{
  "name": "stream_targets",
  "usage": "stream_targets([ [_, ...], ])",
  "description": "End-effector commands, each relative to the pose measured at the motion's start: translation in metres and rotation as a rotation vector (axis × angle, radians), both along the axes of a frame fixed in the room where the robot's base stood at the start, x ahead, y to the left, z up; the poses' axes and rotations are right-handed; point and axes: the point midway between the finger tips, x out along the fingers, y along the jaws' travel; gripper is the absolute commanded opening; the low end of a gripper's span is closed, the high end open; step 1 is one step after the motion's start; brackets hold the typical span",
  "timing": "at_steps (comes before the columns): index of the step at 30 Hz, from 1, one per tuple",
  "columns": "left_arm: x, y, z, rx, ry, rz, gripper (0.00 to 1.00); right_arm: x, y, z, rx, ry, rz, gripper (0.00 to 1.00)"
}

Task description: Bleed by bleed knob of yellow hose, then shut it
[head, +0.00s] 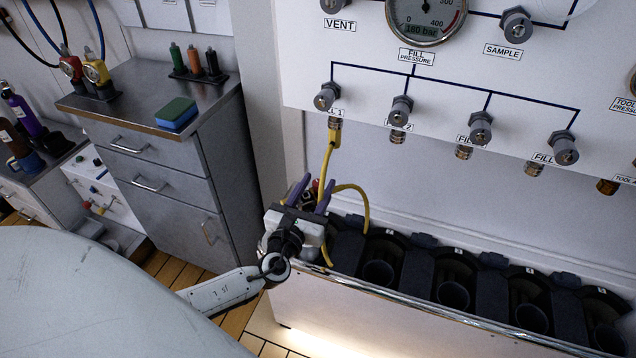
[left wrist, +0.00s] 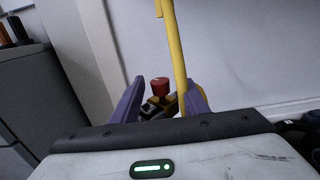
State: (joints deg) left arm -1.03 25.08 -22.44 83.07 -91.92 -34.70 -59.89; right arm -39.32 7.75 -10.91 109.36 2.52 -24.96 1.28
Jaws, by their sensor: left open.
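The yellow hose (head: 326,160) hangs from the fill 1 outlet on the panel and loops down behind my left gripper. My left gripper (head: 315,188) is open, with its purple fingers pointing up and away at the hose's lower end. In the left wrist view, a red knob (left wrist: 160,87) on a partly hidden yellow and dark fitting (left wrist: 158,106) stands between the fingers (left wrist: 167,85). The fingers look apart from the knob. The yellow hose (left wrist: 173,45) rises just inside the right finger; I cannot tell whether they touch. My right gripper is out of view.
The white panel (head: 460,85) holds a pressure gauge (head: 426,14) and several grey valve knobs. Below, a dark rack (head: 405,270) with round wells runs rightward behind a metal rail. A grey cabinet (head: 165,170) with a sponge (head: 177,112) stands left.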

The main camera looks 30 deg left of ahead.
Motion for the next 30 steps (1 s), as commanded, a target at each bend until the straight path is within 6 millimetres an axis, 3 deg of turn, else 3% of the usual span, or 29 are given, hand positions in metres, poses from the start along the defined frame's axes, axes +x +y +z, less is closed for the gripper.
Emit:
stream_targets([
  [4, 0.010, 0.002, 0.000, -0.001, 0.000, 0.000, 0.40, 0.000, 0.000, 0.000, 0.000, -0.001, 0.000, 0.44],
  [12, 0.011, 0.002, 0.000, -0.002, 0.001, 0.000, 0.40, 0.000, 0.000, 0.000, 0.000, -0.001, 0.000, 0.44],
  [20, 0.011, 0.002, 0.000, -0.002, 0.000, 0.000, 0.00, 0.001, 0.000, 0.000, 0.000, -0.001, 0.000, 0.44],
  [30, 0.010, 0.003, -0.003, 0.000, -0.001, -0.046, 0.00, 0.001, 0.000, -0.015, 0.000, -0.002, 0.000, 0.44],
])
